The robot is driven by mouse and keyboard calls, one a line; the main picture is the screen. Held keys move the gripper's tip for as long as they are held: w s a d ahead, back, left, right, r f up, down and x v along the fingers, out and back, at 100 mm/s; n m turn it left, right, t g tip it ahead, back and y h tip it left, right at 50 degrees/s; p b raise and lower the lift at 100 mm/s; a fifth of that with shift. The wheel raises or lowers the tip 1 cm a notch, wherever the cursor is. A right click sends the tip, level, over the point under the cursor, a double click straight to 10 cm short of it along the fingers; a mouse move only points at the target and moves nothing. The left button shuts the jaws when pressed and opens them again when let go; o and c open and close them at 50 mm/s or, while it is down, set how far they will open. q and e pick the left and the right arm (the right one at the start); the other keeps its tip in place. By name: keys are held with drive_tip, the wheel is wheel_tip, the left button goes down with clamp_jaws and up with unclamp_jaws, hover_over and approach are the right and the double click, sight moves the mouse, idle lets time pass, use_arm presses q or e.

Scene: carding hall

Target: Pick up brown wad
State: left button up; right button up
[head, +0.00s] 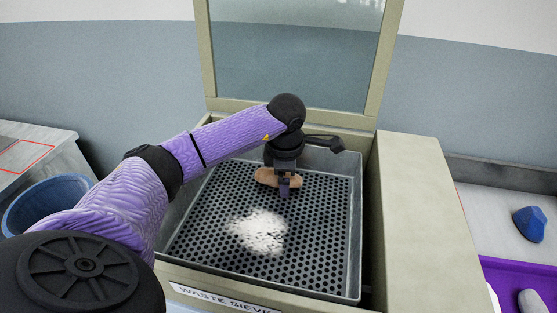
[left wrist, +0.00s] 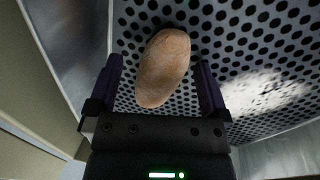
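The brown wad (head: 265,177) is a tan-brown oval lump in the far part of the perforated metal sieve tray (head: 345,230). My left gripper (head: 285,188) reaches down into the tray at the wad and partly hides it in the head view. In the left wrist view the wad (left wrist: 164,68) lies between the two spread fingers of my left gripper (left wrist: 160,85), with gaps on both sides. The gripper is open; I cannot tell how far above the tray floor its fingertips are. My right gripper is in neither view.
A white fluffy pile (head: 258,231) lies in the tray nearer to me. Tray walls and the raised glass lid (head: 295,55) bound the space. A blue bin (head: 45,200) stands left. A blue lump (head: 530,223) and a purple tray (head: 510,275) are at right.

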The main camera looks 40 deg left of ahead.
use_arm(q)
drive_tip(key=c, duration=1.2)
